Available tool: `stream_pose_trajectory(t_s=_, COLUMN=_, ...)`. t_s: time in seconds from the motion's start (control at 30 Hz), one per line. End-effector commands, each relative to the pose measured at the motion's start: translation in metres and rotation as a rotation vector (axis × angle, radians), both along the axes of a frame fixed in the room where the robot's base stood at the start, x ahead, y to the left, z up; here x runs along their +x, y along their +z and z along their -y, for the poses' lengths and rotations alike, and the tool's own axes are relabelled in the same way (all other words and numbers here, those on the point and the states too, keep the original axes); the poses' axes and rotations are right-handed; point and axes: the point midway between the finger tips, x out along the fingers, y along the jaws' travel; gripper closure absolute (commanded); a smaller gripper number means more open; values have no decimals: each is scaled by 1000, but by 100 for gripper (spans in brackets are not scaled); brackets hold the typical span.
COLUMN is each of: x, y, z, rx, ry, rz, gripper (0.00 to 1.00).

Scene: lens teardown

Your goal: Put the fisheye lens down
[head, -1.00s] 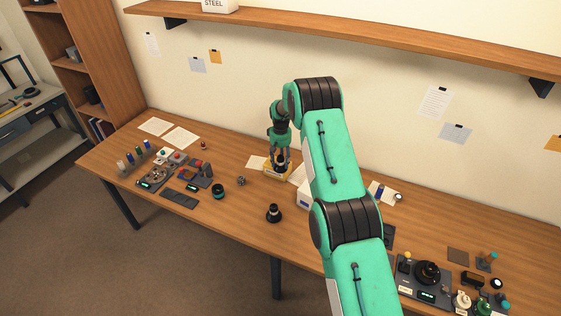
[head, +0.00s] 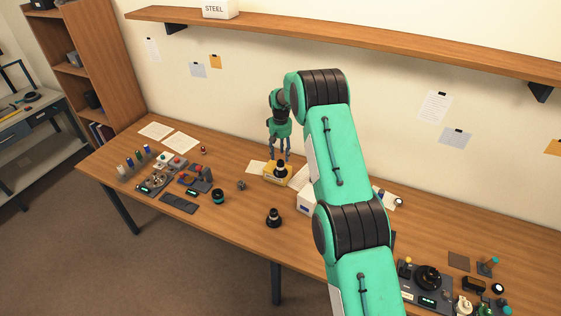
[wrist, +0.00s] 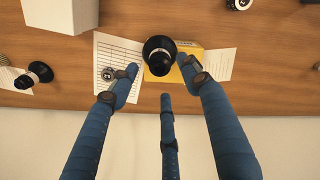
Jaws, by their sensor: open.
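A black lens with a wide flared end, which looks like the fisheye lens (head: 280,171), stands on a yellow block (head: 270,178) near the back of the bench. My gripper (head: 279,156) is above and just behind it, fingers spread and empty, clear of the lens. The wrist view shows the lens (wrist: 160,54) beyond the open fingertips of my gripper (wrist: 161,82), apart from them. The yellow block (wrist: 195,61) shows partly beneath and beside the lens.
Another black lens (head: 273,217) stands on the bench nearer the front edge. A white box (head: 305,203) is right of the yellow block, partly behind my arm. Paper sheets lie around the block. Several small parts and trays fill the left end.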

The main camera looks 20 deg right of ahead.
Motion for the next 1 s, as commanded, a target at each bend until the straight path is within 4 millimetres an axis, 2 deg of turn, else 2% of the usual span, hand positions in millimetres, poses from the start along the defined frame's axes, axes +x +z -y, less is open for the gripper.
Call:
stream_pose_trajectory(t_s=0.1, x=0, y=19, z=0, rx=0, ry=0, rz=1, gripper=53)
stream_pose_trajectory(t_s=0.33, x=0, y=41, z=0, rx=0, ry=0, rz=0, gripper=53)
stream_pose_trajectory(t_s=1.0, x=0, y=45, z=0, rx=0, ry=0, rz=-1, gripper=53)
